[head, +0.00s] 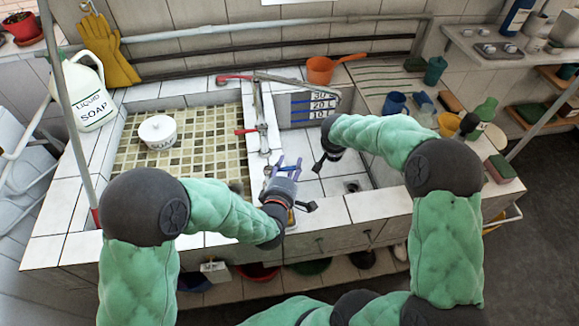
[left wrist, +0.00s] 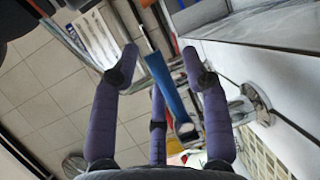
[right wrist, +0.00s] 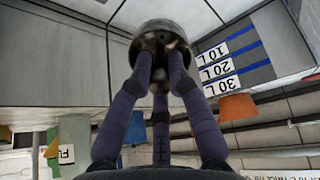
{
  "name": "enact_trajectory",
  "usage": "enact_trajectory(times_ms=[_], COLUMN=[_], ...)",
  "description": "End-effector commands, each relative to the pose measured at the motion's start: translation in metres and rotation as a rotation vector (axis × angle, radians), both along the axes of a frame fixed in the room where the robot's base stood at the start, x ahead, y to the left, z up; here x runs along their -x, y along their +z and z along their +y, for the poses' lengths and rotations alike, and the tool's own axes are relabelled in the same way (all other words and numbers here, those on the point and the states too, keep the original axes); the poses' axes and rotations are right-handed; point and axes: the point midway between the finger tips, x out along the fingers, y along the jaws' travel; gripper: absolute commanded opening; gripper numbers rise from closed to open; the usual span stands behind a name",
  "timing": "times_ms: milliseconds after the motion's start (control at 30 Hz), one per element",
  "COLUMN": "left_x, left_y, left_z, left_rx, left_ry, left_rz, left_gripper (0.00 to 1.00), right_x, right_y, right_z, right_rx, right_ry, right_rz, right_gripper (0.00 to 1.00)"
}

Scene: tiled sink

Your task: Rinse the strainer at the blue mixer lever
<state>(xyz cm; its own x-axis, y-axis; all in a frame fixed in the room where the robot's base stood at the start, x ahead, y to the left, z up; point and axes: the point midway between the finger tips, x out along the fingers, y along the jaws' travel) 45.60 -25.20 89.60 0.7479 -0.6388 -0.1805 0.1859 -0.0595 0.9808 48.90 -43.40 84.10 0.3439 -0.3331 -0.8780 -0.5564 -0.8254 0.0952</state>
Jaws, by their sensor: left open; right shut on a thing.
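The blue mixer lever (left wrist: 170,92) shows in the left wrist view as a long blue bar between my left fingers. My left gripper (left wrist: 160,60) is open around it; I cannot tell whether any finger touches it. In the head view my left gripper (head: 285,170) is over the divider between the two basins, beside the mixer pipework (head: 262,125). My right gripper (right wrist: 160,65) is shut on a dark, round metal thing, which looks like the strainer (right wrist: 168,28).
The left basin has a mosaic floor and a white pot (head: 158,132). The right basin has litre marks (head: 322,104) on its back wall and a drain (head: 352,187). An orange pan (head: 320,70) sits behind. Cups and bottles crowd the right counter. A soap jug (head: 88,90) stands left.

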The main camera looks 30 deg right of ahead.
Motion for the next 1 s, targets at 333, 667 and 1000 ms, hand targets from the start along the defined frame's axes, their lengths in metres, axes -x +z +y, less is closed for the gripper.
enact_trajectory(times_ms=[333, 667, 1000], left_x=[0.000, 0.002, 0.012], left_y=[0.000, 0.000, 0.000], left_z=[0.000, 0.003, 0.007], left_rx=[0.000, 0.000, 0.001], left_ry=[0.000, -0.061, -0.236], left_rz=[0.000, 0.001, 0.000], left_gripper=[0.00, 0.00, 0.00], right_x=[0.000, 0.000, 0.000], right_y=[0.000, 0.000, 0.000], right_z=[0.000, 0.000, 0.000], right_rx=[0.001, 0.001, 0.001], right_ry=[0.000, 0.000, 0.000], right_rz=[-0.001, -0.001, -0.001], right_gripper=[0.00, 0.00, 0.00])
